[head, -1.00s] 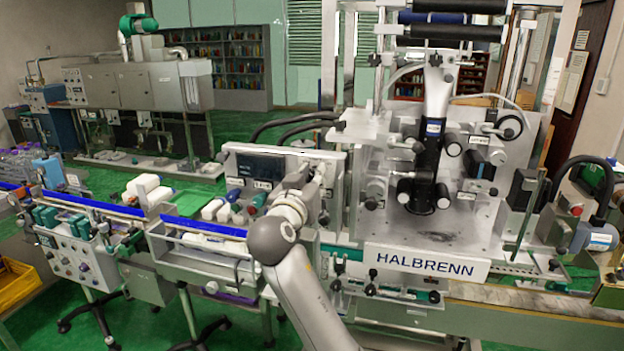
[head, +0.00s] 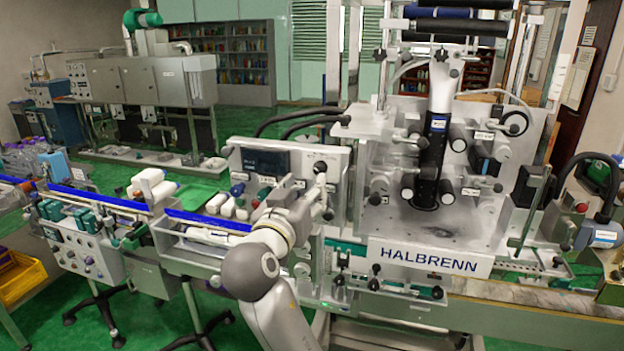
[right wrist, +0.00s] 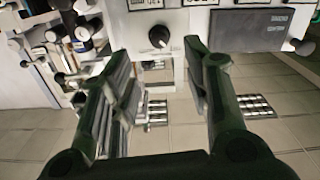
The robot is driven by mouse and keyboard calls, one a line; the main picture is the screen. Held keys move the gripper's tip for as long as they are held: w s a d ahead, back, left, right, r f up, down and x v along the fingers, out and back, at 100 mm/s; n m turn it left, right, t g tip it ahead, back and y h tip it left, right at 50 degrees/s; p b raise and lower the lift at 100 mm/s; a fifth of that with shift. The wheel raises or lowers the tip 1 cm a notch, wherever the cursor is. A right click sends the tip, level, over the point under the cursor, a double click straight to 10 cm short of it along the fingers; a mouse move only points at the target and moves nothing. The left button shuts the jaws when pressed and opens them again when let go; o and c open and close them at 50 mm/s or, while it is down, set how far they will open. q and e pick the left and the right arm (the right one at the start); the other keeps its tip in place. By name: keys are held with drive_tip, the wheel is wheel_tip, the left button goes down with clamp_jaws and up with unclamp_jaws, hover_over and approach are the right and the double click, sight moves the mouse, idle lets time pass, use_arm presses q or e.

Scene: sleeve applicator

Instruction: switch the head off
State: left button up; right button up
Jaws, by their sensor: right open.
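The applicator machine stands at right, with its head, a black upright cylinder (head: 432,160), in a clear-fronted frame above the HALBRENN plate (head: 428,262). A pale control panel (head: 336,160) to its left carries a dark display (head: 265,162) and a dark round knob (head: 320,167). In the right wrist view, the black knob (right wrist: 158,37) shows a light pointer mark; the dark display (right wrist: 262,32) is to its right. My right gripper (right wrist: 158,62) is open and empty, its fingers either side of the knob in the picture, apparently short of it. My left gripper is out of view.
A conveyor with a blue rail (head: 205,221) runs left of the machine, with white bottles (head: 228,207) beside the panel. Black hoses (head: 300,120) arch behind the panel. A yellow crate (head: 20,278) is at far left. Green floor lies open behind the conveyor.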

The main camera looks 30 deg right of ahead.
drive_tip(key=v, duration=0.3)
drive_tip(key=shift+s+a, duration=0.25)
